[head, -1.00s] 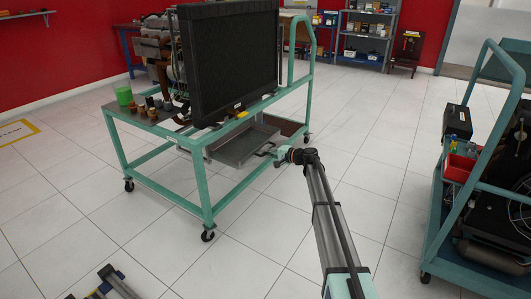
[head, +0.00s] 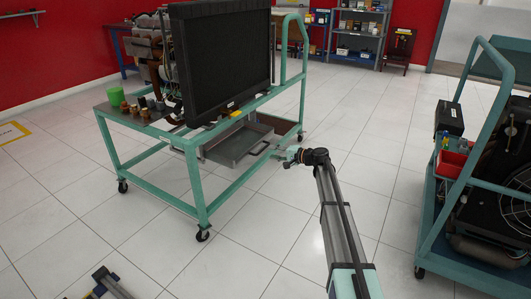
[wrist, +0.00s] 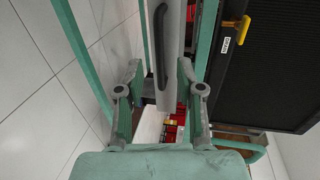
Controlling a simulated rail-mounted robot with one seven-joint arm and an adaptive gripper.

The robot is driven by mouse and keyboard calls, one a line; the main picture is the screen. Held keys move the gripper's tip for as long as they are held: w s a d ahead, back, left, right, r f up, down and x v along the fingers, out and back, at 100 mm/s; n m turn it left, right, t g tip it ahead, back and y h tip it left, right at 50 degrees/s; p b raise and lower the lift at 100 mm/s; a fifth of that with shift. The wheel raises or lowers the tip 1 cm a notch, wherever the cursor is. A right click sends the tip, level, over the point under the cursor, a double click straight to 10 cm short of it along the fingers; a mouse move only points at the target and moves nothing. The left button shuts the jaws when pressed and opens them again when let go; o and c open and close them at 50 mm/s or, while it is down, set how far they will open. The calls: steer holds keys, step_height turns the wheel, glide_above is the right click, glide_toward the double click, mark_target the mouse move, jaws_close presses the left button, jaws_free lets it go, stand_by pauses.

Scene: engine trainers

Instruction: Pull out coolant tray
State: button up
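The coolant tray (head: 230,152) is a shallow grey metal tray under the radiator on the green engine cart (head: 198,185). It sticks out partly from the cart's near right side. Its black bar handle (wrist: 160,45) stands on the grey tray front (wrist: 174,50) and fills the upper middle of the wrist view. My gripper (head: 287,157) is just right of the handle in the head view, apart from it. In the wrist view my gripper (wrist: 158,70) is open, its fingers spread on either side of the handle's line, with nothing held.
The black radiator (head: 222,60) stands above the tray. Green cart rails run on both sides of my gripper in the wrist view. A second cart (head: 455,215) with a red bin (head: 451,163) stands at right. Tiled floor between the carts is clear.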

steer(key=shift+v, duration=2.25)
steer(key=s+d+f+n+g+h, duration=0.2)
steer(key=s+f+g+h, duration=0.25)
steer(key=s+f, duration=0.5)
steer(key=s+d+f+g+h, duration=0.1)
steer(key=s+d+g+h, duration=0.15)
steer(key=s+d, duration=0.5)
steer(key=s+d+f+g+h, duration=0.1)
steer(key=s+d+h, duration=0.3)
steer(key=s, duration=0.6)
steer(key=s+d+r+m+g+h, duration=0.1)
steer(key=s+d+r+h, duration=0.2)
steer(key=s+d, duration=0.4)
steer(key=s+d+r+m+g+h, duration=0.1)
steer(key=s+d+r+h, duration=0.3)
steer(key=s, duration=0.9)
steer(key=s+d+r+m+g+h, duration=0.1)
steer(key=s+d+r+g+h, duration=0.2)
steer(key=s+d+r, duration=0.4)
steer(key=s+d+h, duration=0.1)
steer(key=s+d, duration=0.2)
steer(key=shift+s+m, duration=0.2)
steer(key=shift+m, duration=0.1)
